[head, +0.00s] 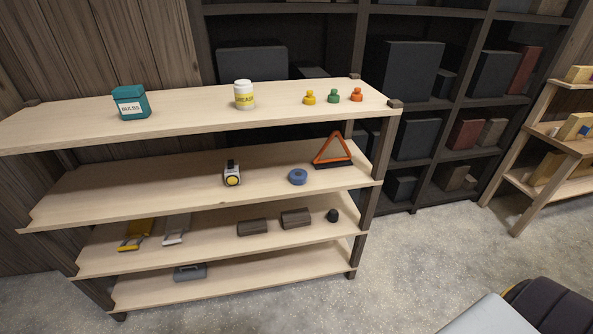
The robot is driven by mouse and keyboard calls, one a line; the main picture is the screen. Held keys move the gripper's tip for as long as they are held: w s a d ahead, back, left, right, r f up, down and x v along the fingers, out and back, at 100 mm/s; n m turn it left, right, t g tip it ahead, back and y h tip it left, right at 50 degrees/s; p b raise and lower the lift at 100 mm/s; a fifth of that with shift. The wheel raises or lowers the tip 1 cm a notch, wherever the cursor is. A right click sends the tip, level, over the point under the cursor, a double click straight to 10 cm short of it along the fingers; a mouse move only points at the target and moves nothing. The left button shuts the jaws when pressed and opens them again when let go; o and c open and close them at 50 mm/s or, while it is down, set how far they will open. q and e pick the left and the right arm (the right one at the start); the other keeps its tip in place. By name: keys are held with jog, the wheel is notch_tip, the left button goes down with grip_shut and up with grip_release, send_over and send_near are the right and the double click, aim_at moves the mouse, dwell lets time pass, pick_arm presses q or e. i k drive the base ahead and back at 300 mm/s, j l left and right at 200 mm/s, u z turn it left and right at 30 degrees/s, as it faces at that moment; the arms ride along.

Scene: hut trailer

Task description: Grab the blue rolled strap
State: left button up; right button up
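The blue rolled strap (298,177) is a small round blue coil with a darker centre. It lies on the second shelf from the top of the light wooden rack (120,192), right of the shelf's middle and near its front edge. It is fully visible in the head view. Neither of my grippers is in the head view, and nothing is touching the strap.
On the same shelf, a small lamp (232,174) stands left of the strap and an orange warning triangle (333,149) behind it to the right. The top shelf (190,118) is above. Clear floor (400,255) lies to the right.

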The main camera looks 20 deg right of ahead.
aim_at(298, 177)
jog(key=i+j+z, duration=0.1)
jog(key=i+z, duration=0.15)
jog(key=i, duration=0.25)
jog(key=i+j+z, duration=0.25)
jog(key=i, duration=0.25)
